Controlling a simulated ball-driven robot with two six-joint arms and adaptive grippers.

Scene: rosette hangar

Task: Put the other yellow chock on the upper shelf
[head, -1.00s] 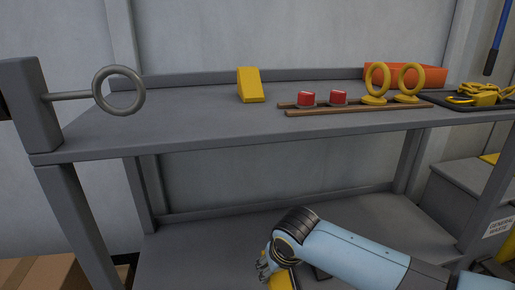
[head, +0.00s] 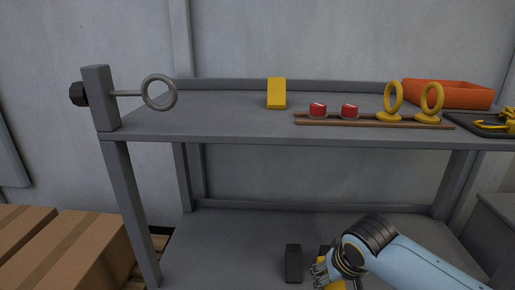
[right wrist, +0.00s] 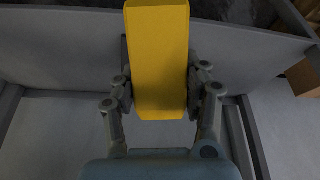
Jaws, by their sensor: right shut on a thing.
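One yellow chock (head: 276,92) stands on the upper shelf (head: 220,118), left of the wooden rails. My right gripper (right wrist: 160,85) is shut on the other yellow chock (right wrist: 160,50), its fingers on both sides of it in the right wrist view. In the head view the right gripper (head: 320,272) is low, in front of the lower shelf (head: 240,235) and below the upper shelf's level. Only a little yellow of the held chock shows there, at the bottom edge. My left gripper is not in view.
On the upper shelf, wooden rails (head: 370,122) carry two red pieces (head: 318,110) and two yellow rings (head: 393,98). An orange bin (head: 448,94) and a black tray (head: 480,124) are at right. A grey ring (head: 159,92) projects at left. A dark block (head: 293,263) is on the lower shelf.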

